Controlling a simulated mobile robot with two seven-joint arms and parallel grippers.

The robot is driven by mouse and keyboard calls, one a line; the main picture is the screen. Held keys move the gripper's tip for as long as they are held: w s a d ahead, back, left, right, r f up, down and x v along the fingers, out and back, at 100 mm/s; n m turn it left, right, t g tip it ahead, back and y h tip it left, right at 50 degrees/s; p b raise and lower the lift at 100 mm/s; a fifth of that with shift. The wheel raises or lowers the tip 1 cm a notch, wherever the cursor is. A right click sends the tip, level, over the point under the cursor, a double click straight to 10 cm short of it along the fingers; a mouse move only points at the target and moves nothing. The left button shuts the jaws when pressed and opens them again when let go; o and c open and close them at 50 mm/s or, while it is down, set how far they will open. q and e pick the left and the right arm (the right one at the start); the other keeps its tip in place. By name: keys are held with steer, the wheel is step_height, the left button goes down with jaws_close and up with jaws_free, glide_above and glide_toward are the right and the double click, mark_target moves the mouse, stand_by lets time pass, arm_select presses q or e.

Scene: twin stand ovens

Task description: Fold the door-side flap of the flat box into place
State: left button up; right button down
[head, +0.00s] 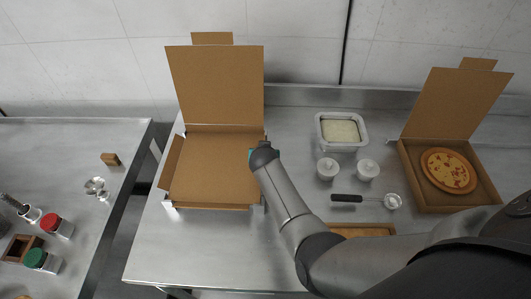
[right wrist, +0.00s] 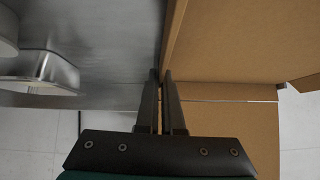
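The flat box (head: 213,165) stands open on the steel table, its lid (head: 215,85) upright at the back. Its left side flap (head: 171,163) leans outward. A narrow front flap (head: 212,207) shows along the near edge. The right side flap is mostly hidden by my right arm. My right gripper (head: 258,156) is at the box's right edge. In the right wrist view my right gripper (right wrist: 161,75) has its fingers close together, tips at the edge of a cardboard panel (right wrist: 215,45). I cannot tell whether cardboard lies between them. My left gripper is not in view.
A second open box (head: 430,203) holds a pizza (head: 448,170) at the right. A side table (head: 75,140) with shakers stands left, across a gap.

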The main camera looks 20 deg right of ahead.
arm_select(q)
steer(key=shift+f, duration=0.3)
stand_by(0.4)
arm_select(e)
steer(key=c, duration=1)
jaws_free()
steer(key=shift+c, duration=0.2)
